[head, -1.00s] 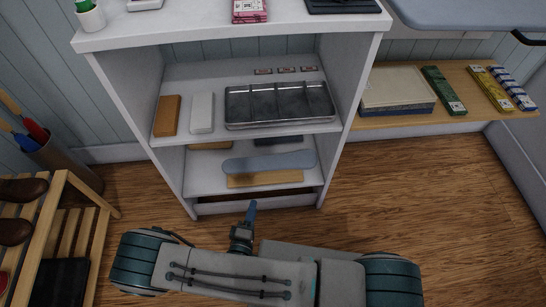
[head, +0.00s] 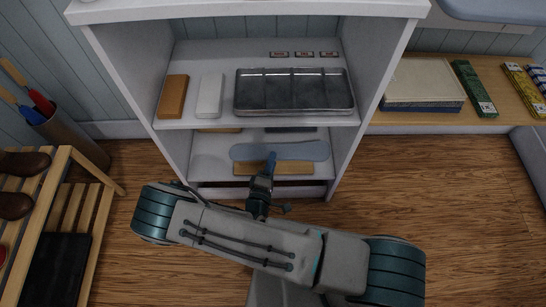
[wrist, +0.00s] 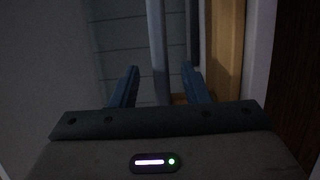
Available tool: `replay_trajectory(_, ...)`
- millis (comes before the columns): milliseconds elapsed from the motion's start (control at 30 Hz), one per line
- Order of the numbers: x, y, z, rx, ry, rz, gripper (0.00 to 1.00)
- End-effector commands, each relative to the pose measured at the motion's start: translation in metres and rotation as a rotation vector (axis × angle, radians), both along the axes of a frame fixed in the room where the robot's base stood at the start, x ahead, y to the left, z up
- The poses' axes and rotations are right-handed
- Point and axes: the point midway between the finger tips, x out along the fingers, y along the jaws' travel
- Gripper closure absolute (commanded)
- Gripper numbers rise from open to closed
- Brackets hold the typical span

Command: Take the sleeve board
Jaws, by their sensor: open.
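The sleeve board (head: 308,151) lies on the low shelf of the white unit, with a long grey-blue top, rounded at the ends, above a pale wooden base (head: 296,168). My gripper (head: 270,158) is at the front of that shelf, overlapping the board's front edge near its middle. In the wrist view the open fingers (wrist: 158,72) stand on either side of the board's thin grey-blue top edge (wrist: 157,40), with a gap on each side. The wooden base (wrist: 227,50) shows to the right there. My gripper hides part of the board in the head view.
The shelf above holds an orange-brown block (head: 173,97), a white block (head: 209,96) and a grey metal tray (head: 294,92). The unit's side walls flank the low shelf. A slatted wooden rack (head: 88,190) stands left; open floor (head: 440,190) lies right.

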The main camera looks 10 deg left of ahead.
Motion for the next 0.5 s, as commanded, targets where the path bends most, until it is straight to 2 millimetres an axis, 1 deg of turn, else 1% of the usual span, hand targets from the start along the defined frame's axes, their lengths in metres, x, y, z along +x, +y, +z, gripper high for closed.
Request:
replay_trajectory(33, 0.007, 0.0, -0.003, 0.001, -0.001, -0.001, 0.58)
replay_trajectory(200, 0.033, -0.001, -0.004, 0.001, -0.002, -0.001, 0.58)
replay_trajectory(300, 0.043, -0.001, -0.002, 0.001, -0.002, 0.0, 0.58)
replay_trajectory(500, 0.047, -0.001, -0.001, 0.001, 0.0, 0.002, 0.58)
